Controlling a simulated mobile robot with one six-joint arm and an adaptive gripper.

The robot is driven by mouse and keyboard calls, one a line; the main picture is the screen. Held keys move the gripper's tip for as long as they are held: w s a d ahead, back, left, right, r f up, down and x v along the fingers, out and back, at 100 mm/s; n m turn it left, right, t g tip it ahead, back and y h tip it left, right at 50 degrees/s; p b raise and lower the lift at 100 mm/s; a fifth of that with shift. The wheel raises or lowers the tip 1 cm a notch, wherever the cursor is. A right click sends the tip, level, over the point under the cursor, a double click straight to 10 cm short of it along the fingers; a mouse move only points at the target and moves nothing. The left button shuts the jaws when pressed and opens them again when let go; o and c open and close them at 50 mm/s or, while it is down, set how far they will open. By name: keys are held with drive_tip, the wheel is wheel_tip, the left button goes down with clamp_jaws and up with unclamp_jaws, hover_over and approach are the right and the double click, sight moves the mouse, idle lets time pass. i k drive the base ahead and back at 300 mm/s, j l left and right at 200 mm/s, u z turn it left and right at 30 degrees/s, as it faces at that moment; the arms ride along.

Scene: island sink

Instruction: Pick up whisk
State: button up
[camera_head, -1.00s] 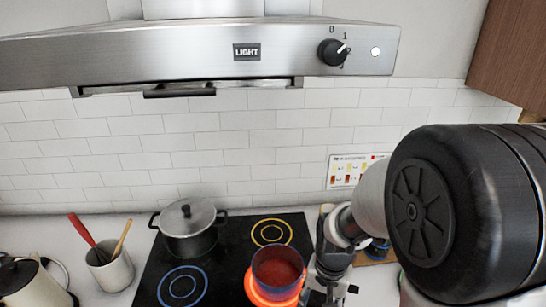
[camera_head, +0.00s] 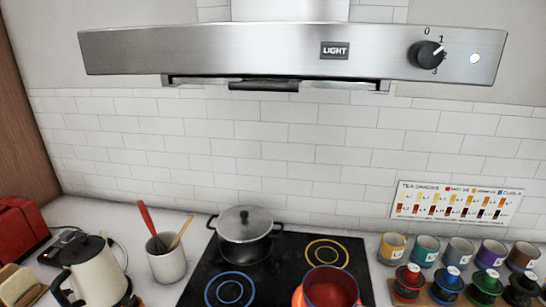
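A white utensil crock (camera_head: 166,262) stands on the counter left of the stove. A red-handled utensil (camera_head: 148,220) and a wooden-handled utensil (camera_head: 182,231) lean in it. Their lower ends are hidden inside the crock, so I cannot tell whether either is the whisk. No whisk shows clearly elsewhere. My gripper and arm are out of view.
A lidded dark pot (camera_head: 245,240) and a red pot (camera_head: 331,289) stand on the black cooktop (camera_head: 285,262); orange glows around the red pot. A white kettle (camera_head: 94,275) and red toaster (camera_head: 20,238) are left. The hood (camera_head: 290,50) hangs above.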

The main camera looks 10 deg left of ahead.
sight(148, 220)
drive_tip(key=u, duration=1.5)
drive_tip(key=z, duration=1.3)
drive_tip(key=u, duration=1.3)
drive_tip(key=i+j+z, duration=0.15)
drive_tip(key=i+j, duration=0.15)
drive_tip(key=i+j+z, duration=0.15)
drive_tip(key=i+j, duration=0.15)
drive_tip(key=i+j+z, duration=0.15)
drive_tip(key=j, duration=0.35)
drive_tip(key=i+j+z, duration=0.15)
drive_tip(key=i+j, duration=0.2)
drive_tip(key=i+j+z, duration=0.15)
drive_tip(key=j, duration=0.35)
drive_tip(key=i, duration=0.05)
